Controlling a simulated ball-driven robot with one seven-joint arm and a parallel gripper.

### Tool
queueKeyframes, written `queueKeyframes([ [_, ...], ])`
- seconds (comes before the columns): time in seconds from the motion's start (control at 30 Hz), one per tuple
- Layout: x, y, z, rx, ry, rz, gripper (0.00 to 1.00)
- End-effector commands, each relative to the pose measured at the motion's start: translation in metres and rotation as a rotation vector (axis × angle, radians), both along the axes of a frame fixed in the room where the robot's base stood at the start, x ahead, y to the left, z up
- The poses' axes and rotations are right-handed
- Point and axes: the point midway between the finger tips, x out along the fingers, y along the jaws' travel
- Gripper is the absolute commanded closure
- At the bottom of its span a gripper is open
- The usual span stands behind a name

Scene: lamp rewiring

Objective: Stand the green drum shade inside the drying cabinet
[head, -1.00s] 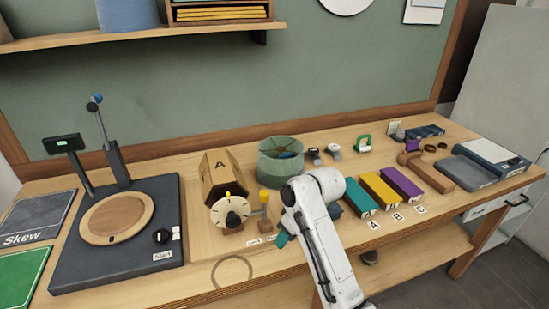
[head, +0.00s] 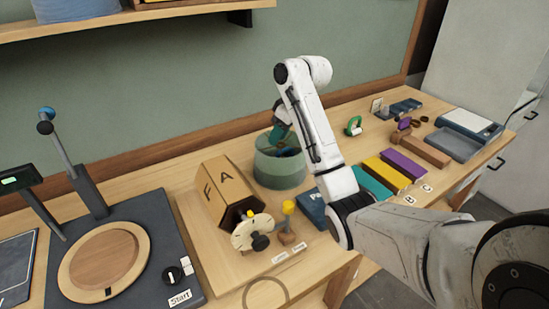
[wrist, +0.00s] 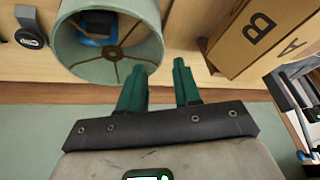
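The green drum shade (head: 279,165) stands on the workbench, open top up, right of the hexagonal wooden box. In the wrist view the shade (wrist: 82,55) shows its open rim, inner spokes and something blue inside. My gripper (head: 281,128) is above the shade in the head view. In the wrist view its two teal fingers (wrist: 160,66) are apart with nothing between them; one tip is by the shade's rim and the other outside it. Contact cannot be told. A tall grey cabinet (head: 485,60) stands at the far right, possibly the drying cabinet; its interior does not show.
The hexagonal box (head: 222,190) and a dial (head: 250,235) stand close left of the shade. Teal, yellow (head: 387,172) and purple boxes are to its right. A turntable base (head: 110,262) fills the left. The green wall (head: 200,80) rises behind.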

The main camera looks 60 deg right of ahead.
Motion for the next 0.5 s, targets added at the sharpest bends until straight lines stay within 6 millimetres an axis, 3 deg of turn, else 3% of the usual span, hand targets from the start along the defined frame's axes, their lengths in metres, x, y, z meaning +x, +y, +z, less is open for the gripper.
queueKeyframes([
  [0.13,0.008,0.002,-0.025,0.003,0.0,0.001,0.67],
  [0.5,0.021,0.004,-0.057,0.002,0.003,0.0,0.67],
])
